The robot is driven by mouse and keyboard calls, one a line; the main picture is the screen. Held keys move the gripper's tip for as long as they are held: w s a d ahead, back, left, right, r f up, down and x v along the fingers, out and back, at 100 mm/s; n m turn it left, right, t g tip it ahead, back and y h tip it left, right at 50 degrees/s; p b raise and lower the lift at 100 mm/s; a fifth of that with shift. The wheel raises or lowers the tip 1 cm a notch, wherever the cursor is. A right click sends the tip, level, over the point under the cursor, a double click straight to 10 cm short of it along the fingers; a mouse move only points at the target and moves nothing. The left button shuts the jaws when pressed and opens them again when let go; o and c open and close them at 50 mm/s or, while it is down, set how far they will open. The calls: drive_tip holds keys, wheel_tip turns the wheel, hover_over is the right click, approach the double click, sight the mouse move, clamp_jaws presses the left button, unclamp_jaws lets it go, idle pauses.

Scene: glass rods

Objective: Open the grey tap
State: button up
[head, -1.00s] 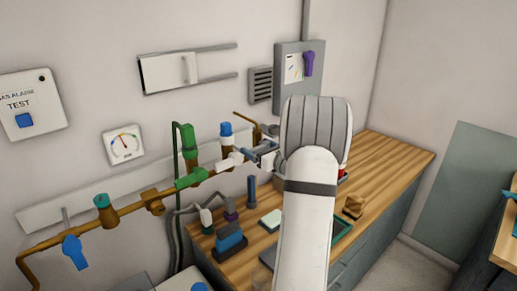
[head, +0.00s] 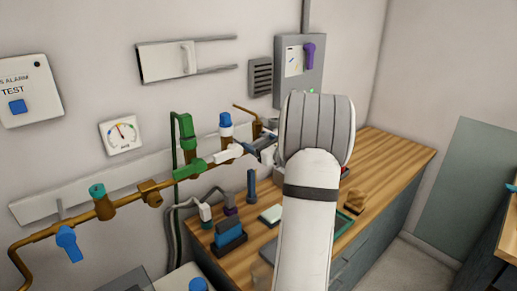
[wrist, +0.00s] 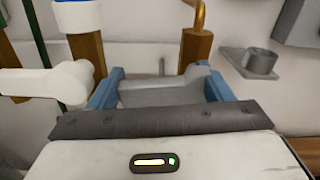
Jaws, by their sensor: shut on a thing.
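The grey tap (wrist: 160,92) shows in the wrist view as a grey lever-like body between my two blue fingers. My gripper (wrist: 160,86) is shut on it, one finger on each side. In the head view my gripper (head: 261,146) is at the right end of the brass pipe run, and my forearm and wrist hide most of the tap there. A white tap handle (wrist: 45,80) lies just left of my left finger in the wrist view. It also shows in the head view (head: 228,154).
A green tap (head: 189,168) and a blue tap (head: 68,243) are further left on the pipe. A grey box (head: 299,70) with a purple handle is on the wall. The wooden bench (head: 385,160) below holds several small items.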

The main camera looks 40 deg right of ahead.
drive_tip(key=shift+f+n+b, duration=0.8)
drive_tip(key=shift+n+b, duration=0.5)
drive_tip(key=shift+b, duration=1.75)
drive_tip(key=shift+n+b, duration=0.6)
drive_tip(key=shift+b, duration=0.4)
drive_tip(key=shift+r, duration=0.1)
drive_tip(key=o, duration=1.4)
drive_tip(key=shift+s, duration=0.1)
drive_tip(key=s, duration=0.7)
drive_tip(key=shift+s+d+b, duration=0.25)
drive_tip(key=shift+s+b, duration=0.05)
drive_tip(key=shift+b, duration=0.05)
